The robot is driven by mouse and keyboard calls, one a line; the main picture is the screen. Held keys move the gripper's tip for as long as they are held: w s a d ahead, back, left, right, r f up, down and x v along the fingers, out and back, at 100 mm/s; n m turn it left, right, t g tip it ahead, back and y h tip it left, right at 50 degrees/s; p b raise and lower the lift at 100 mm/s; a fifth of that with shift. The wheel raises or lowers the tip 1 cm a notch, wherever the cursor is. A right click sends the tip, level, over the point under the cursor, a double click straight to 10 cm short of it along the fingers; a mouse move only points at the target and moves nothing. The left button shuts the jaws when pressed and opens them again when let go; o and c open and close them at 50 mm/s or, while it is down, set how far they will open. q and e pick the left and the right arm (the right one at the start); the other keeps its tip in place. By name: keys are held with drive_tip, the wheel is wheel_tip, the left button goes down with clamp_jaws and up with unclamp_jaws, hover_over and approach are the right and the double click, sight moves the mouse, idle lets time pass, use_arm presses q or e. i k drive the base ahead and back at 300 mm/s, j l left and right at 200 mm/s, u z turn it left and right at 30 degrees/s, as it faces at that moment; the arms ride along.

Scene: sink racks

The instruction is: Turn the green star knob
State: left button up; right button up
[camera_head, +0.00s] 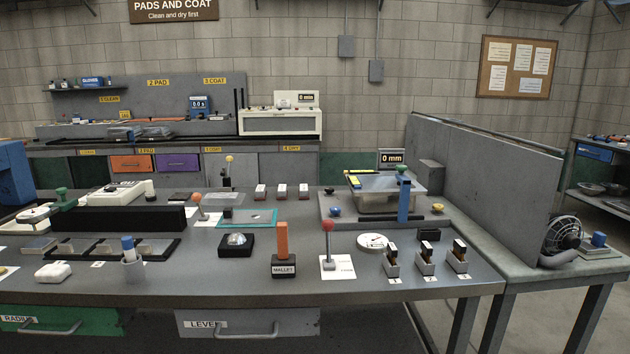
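Two green knob-like parts show in the head view. One green knob (403,169) sits on top of an upright blue post (403,200) beside a clear tray (375,195) at the right of the bench. Neither of my grippers is in view, and nothing touches either knob.
The grey bench (350,290) holds a red-ball lever (327,228), an orange-handled mallet (282,240), a white dial (372,241) and several small holders (425,265) at the front right. A grey partition (490,170) borders the right side. Bare bench shows along the front edge.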

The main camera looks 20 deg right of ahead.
sight(400, 168)
drive_tip(key=i+l+z, duration=0.6)
drive_tip(key=i+l, duration=0.15)
drive_tip(key=i+l+z, duration=0.2)
drive_tip(key=i+z, duration=0.15)
drive_tip(key=i, duration=0.2)
